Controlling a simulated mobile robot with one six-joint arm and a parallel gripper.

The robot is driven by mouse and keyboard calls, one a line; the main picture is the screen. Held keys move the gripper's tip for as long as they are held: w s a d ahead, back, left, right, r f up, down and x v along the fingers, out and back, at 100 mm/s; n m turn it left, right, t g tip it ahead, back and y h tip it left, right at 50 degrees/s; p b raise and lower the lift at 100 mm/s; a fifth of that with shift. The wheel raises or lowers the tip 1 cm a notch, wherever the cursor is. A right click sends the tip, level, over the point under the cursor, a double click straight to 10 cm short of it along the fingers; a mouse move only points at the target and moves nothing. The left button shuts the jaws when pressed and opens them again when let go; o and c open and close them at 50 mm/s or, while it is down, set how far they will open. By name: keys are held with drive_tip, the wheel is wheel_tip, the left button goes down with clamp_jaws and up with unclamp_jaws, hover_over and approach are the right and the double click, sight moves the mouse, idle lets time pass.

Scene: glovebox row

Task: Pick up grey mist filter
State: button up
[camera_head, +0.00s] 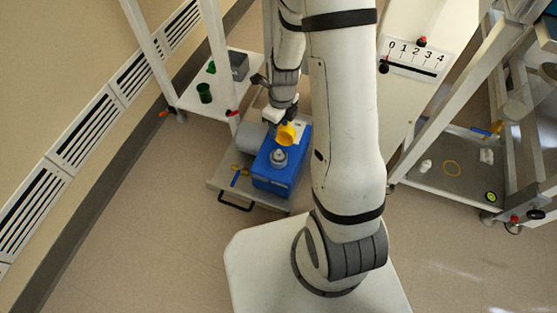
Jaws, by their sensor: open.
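A small grey capped cylinder (279,156), which looks like the grey mist filter, stands upright on top of a blue pump box (275,178). A larger grey cylinder (236,137) lies at the box's left. A yellow part (287,134) is at the back of the box top. My gripper (273,129) points down just behind the small grey cylinder, close to the yellow part. It is open; its fingertips are small and partly hidden, and I cannot tell whether they touch the yellow part. Nothing grey is seen between them.
The pump sits on a low grey cart (218,183) with a black handle (236,203). A shelf at the back left holds a green cup (205,92) and a grey box (238,65). White frame posts stand on both sides. A lower shelf (440,174) at right holds small items. Floor at front left is clear.

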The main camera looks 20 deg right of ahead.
sight(279, 152)
wheel_tip(279, 152, down, 8)
drive_tip(key=m+b, duration=0.2)
drive_tip(key=shift+m, duration=0.4)
drive_tip(key=f+b, duration=0.2)
drive_tip(key=f, duration=0.1)
drive_tip(key=f+b, duration=0.1)
drive_tip(key=f, duration=0.1)
drive_tip(key=shift+s+a+f+b, duration=0.1)
drive_tip(key=shift+s+f+b, duration=0.1)
drive_tip(key=shift+s+b, duration=0.2)
drive_tip(key=shift+c, duration=0.2)
drive_tip(key=c, duration=0.7)
drive_tip(key=shift+r, duration=0.1)
